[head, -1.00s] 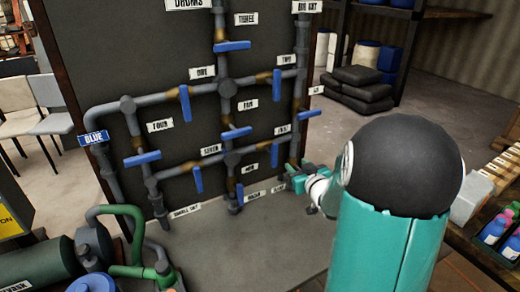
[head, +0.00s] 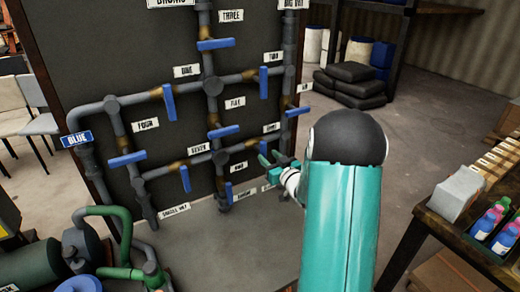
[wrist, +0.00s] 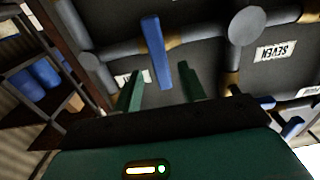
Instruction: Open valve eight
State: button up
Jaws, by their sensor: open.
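Valve eight is on the lower horizontal pipe of the dark panel. Its label (head: 271,127) is small and hard to read in the head view, and my gripper largely hides its handle there. In the wrist view, a blue lever handle (wrist: 155,52) stands across the grey pipe at a brown fitting, with a partly hidden label beside it. My gripper (head: 269,158) is open at the panel's lower right. In the wrist view, its green fingers (wrist: 162,70) appear on either side of the handle's free end. I see no contact, and the depth between them is unclear.
Other blue handles are close by, including valve seven (head: 185,178) and valve five (head: 223,131). A shelf with bottles (head: 490,222) stands at the right. Green pipework (head: 125,230) is at the lower left. Floor between panel and shelf is open.

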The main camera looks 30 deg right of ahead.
aim_at(265, 153)
jog(key=w, duration=0.6)
jog(key=shift+w+d, duration=0.15)
jog(key=shift+w, duration=0.15)
grip_shut()
